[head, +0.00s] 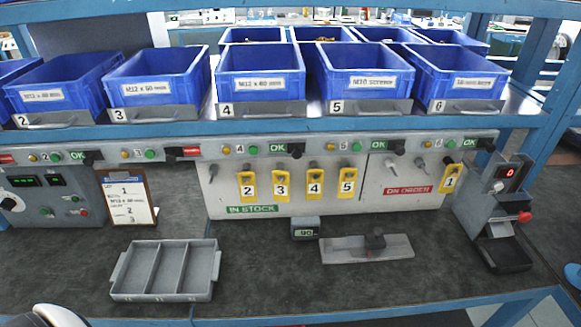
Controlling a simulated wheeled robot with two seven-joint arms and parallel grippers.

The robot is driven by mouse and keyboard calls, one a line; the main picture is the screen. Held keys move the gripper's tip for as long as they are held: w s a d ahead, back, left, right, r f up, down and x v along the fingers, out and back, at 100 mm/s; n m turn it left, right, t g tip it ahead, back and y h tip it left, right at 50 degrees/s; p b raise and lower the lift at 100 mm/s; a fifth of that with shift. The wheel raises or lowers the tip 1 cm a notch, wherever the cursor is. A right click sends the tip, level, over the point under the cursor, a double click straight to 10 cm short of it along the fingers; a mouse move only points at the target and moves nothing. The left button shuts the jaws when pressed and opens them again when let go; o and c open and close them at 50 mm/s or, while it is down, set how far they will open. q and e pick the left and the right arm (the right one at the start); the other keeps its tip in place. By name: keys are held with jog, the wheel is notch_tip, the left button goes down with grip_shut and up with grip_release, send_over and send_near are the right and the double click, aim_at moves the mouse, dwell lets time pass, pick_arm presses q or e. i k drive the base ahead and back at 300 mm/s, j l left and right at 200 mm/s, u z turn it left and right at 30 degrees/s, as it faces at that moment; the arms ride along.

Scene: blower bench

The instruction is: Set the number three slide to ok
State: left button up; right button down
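The number three slide (174,153) is a small black block on the grey rail below the blue bin 3 (156,82). A red label (191,151) shows to its right, and no green OK shows beside it. The slides for 2 (94,157), 4 (296,150), 5 (397,147) and 6 (486,145) each sit to the right of a visible green OK label. Neither gripper can be made out. A white rounded part, probably mine, shows at the bottom left edge.
Yellow tags 2 to 5 hang over IN STOCK, and tag 1 (450,178) hangs over ON ORDER. A clipboard (128,198) leans below slide 3.

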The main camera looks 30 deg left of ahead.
aim_at(172, 153)
jog(key=u, duration=1.4)
